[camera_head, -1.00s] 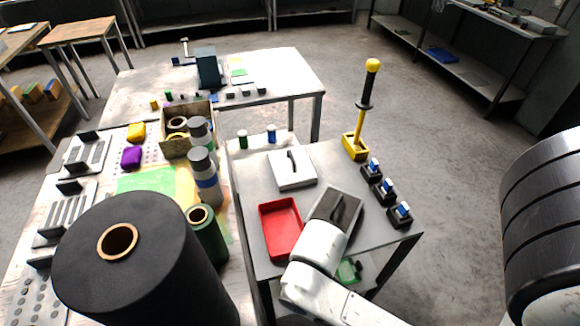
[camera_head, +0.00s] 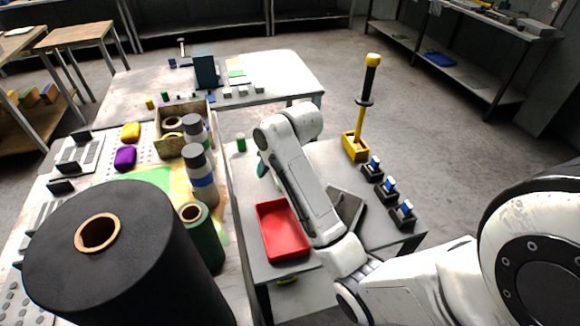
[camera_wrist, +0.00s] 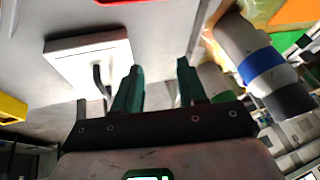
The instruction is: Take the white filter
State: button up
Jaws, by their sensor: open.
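The white filter (camera_wrist: 75,62) is a flat square block with a dark handle (camera_wrist: 99,80), lying on the grey table in the wrist view. In the head view my arm hides it. My gripper (camera_wrist: 160,72) is open and empty, with two green fingers. In the wrist view both fingers are to the right of the handle, and the handle is not between them. In the head view only a bit of a green finger (camera_head: 263,169) shows beside my arm.
A red tray (camera_head: 284,256) and a dark tray (camera_head: 347,205) share the grey table (camera_head: 385,225). A yellow stand (camera_head: 355,146) with a tall lever and several black blocks with blue tops (camera_head: 388,188) are at right. Grey-capped bottles (camera_head: 199,172) stand left.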

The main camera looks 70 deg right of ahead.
jog(key=s+d+r+m, duration=0.1)
jog(key=s+d+r, duration=0.1)
jog(key=d, duration=0.4)
jog(key=s+d+r+m, duration=0.1)
jog(key=s+d+r, duration=0.1)
jog(key=d, duration=0.4)
jog(key=shift+h, duration=0.5)
jog(key=p+x, duration=0.1)
jog(key=x, duration=1)
jog(key=shift+s+a+p, duration=0.15)
jog(key=shift+s+p, duration=0.05)
jog(key=shift+p, duration=0.1)
grip_shut()
